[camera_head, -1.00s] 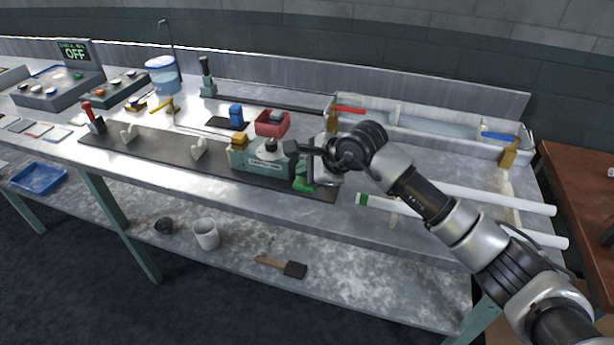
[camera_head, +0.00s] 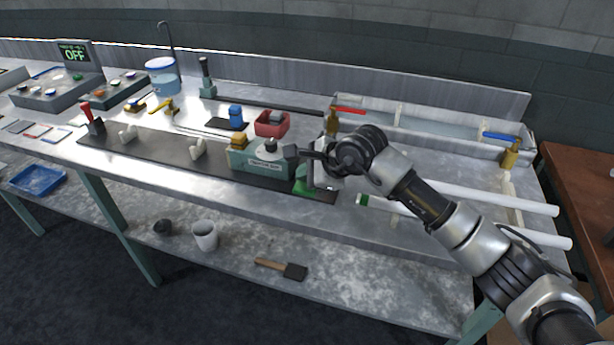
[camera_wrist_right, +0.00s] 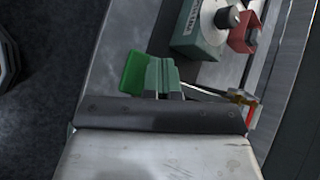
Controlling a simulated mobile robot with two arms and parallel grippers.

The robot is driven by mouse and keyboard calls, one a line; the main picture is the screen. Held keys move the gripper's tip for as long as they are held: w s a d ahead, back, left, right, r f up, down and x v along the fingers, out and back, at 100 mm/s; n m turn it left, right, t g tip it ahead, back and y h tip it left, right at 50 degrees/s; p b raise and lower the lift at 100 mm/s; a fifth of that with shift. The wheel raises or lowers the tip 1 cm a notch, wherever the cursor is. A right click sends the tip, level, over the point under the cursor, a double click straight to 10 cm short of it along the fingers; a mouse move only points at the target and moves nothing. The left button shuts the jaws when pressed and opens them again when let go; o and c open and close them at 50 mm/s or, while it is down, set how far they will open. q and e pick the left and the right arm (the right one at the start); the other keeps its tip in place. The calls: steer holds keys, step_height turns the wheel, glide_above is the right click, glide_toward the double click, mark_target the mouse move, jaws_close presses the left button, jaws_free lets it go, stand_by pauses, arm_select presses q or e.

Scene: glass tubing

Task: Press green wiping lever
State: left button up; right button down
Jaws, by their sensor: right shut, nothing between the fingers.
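The green wiping lever (camera_head: 300,186) stands at the right end of the dark rail, just right of the teal machine block (camera_head: 262,163). It is partly hidden by my right gripper (camera_head: 312,158), which is over and beside it. My right gripper is shut and empty. Whether it touches the lever I cannot tell. My left gripper is not in view.
A red box (camera_head: 272,123) stands behind the block; it also shows in the right wrist view (camera_wrist_right: 243,38). White tubes (camera_head: 480,200) lie right of the lever, under my right arm. A long trough with red (camera_head: 349,111) and blue (camera_head: 497,136) valve handles runs behind.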

steer(key=shift+f+b, duration=1.05)
steer(key=shift+f, duration=0.2)
stand_by(0.7)
steer(key=shift+r, duration=0.1)
stand_by(0.5)
steer(key=shift+r+p, duration=1.15)
steer(key=shift+r, duration=1.55)
step_height(320, 180, up, 5)
steer(key=shift+f+p, duration=0.1)
steer(key=shift+p, duration=0.8)
